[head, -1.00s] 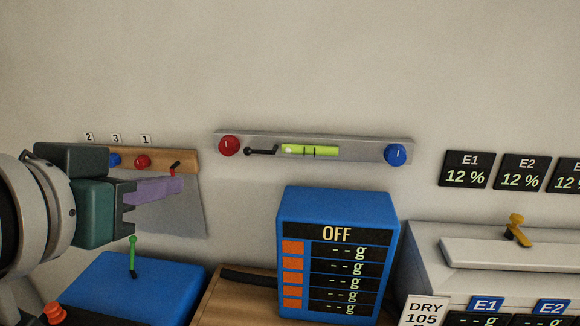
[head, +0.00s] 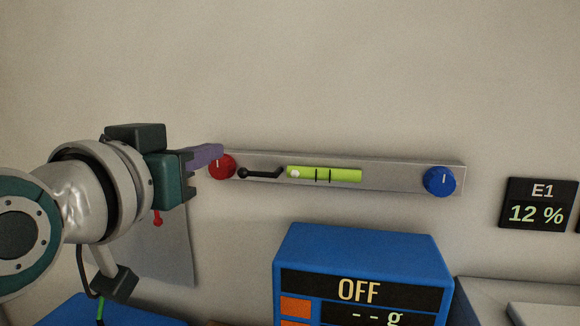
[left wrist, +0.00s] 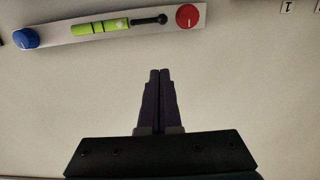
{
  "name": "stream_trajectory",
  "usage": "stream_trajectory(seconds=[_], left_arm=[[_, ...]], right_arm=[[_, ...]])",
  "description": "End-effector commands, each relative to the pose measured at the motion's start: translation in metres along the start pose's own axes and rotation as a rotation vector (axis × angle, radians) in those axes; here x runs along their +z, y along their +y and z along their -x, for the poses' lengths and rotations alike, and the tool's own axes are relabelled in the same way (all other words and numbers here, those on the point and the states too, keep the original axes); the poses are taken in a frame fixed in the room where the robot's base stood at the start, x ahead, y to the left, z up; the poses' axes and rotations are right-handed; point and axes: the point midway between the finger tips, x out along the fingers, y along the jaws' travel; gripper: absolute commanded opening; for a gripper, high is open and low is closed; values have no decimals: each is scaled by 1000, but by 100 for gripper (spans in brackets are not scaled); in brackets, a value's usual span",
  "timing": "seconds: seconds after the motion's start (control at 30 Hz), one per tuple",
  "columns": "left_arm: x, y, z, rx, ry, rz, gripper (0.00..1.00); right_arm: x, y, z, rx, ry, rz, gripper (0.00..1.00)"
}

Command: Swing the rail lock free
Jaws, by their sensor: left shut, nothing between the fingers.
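The rail (head: 400,180) is a grey bar on the wall, slightly tilted in the head view. It carries a red knob (head: 222,167) at its left end, a black crank-shaped lock lever (head: 262,174), a green level vial (head: 325,175) and a blue knob (head: 439,180). My left gripper (head: 221,150) is shut and empty; in the head view its purple fingers overlap the top of the red knob. In the left wrist view the shut fingertips (left wrist: 160,72) point at bare wall, apart from the rail, with the lock lever (left wrist: 150,20) beyond them. My right gripper is not in view.
A blue box (head: 365,250) reading OFF stands below the rail. A grey sheet (head: 165,255) hangs on the wall below my left gripper. An E1 display (head: 537,205) is at the right. The wall above the rail is clear.

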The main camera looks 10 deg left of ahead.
Motion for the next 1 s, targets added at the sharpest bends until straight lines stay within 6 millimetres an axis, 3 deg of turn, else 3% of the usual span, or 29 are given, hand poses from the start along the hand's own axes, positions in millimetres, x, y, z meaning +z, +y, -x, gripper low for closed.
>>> stream_trajectory(seconds=[0.6, 0.8, 1.0], left_arm=[[-1, 0, -99, 0, 0, 0, 0], [30, 0, -104, 1, -4, 0, 0], [38, 0, -106, 0, 1, 0, 0]], right_arm=[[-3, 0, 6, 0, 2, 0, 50], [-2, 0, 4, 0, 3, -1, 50], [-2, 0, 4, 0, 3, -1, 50]])
